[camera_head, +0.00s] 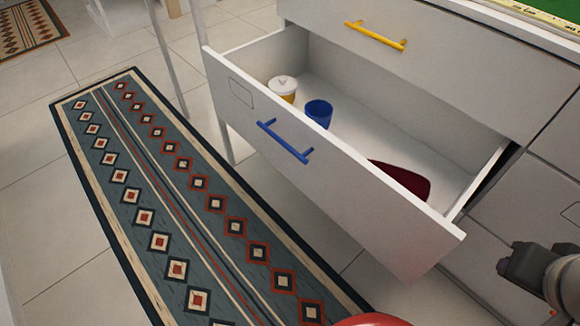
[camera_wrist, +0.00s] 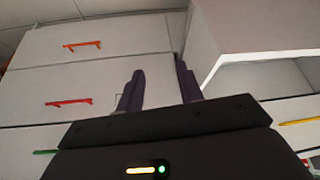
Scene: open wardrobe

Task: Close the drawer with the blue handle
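The drawer with the blue handle (camera_head: 285,142) is pulled well out in the head view. Its white front panel (camera_head: 345,190) faces the lower left. Inside are a white-and-yellow lidded container (camera_head: 283,88), a blue cup (camera_head: 319,113) and a dark red item (camera_head: 404,180) partly hidden by the front panel. In the wrist view my gripper (camera_wrist: 161,88) has its two dark fingers apart, with nothing between them. Part of my arm shows at the lower right of the head view, apart from the drawer. The blue handle is not seen in the wrist view.
A shut drawer with a yellow handle (camera_head: 375,37) sits above the open one. A patterned rug (camera_head: 170,200) lies on the tiled floor in front. Something red and round (camera_head: 372,320) is cut off at the bottom edge. The wrist view shows drawers with orange (camera_wrist: 82,45) and red (camera_wrist: 68,102) handles.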

